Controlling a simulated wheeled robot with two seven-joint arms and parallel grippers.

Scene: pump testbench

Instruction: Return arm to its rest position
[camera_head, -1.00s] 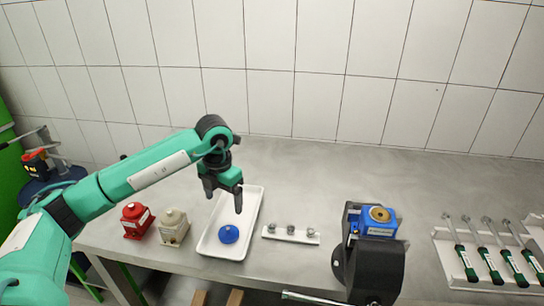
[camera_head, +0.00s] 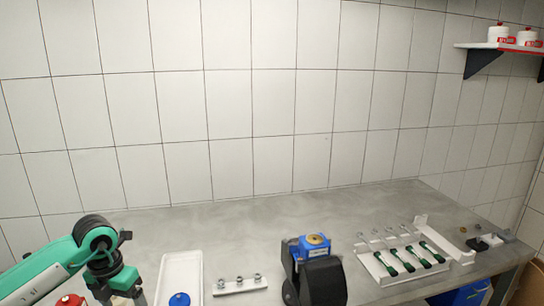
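My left arm comes in at the lower left. Its gripper (camera_head: 124,296) hangs pointing down just left of the white tray (camera_head: 166,272), apart from the blue round part (camera_head: 179,299) in it. Its fingertips are at or below the bottom edge of the picture, so I cannot tell how far apart they are, and I see nothing held. My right gripper is not in view.
A white holder (camera_head: 240,287) with small metal parts stands right of the tray. A blue pump (camera_head: 313,246) sits behind a black body (camera_head: 324,282). A white rack (camera_head: 382,270) holds green-handled tools. A red part (camera_head: 70,300) is lower left. The grey bench's back is clear.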

